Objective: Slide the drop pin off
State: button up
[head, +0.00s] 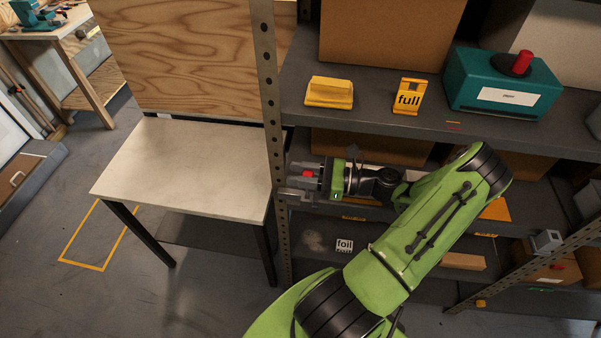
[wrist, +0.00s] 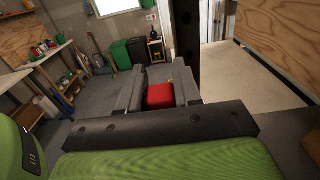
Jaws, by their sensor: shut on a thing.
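My gripper (head: 306,178) is at the left end of the middle shelf, beside the perforated upright (head: 268,90). It is shut on a red piece (head: 308,174), which I take for the drop pin. In the wrist view, the red block (wrist: 160,95) sits between the two grey fingers of my gripper (wrist: 159,88). Only its red part shows. The fingers hide its sides, and I cannot tell whether it still touches the upright or another part.
A pale-topped table (head: 180,165) stands left of the shelving.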

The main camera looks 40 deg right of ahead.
notch_tip(320, 180, up, 3)
jog(key=shift+f+p, duration=0.15)
jog(key=shift+p, duration=1.1)
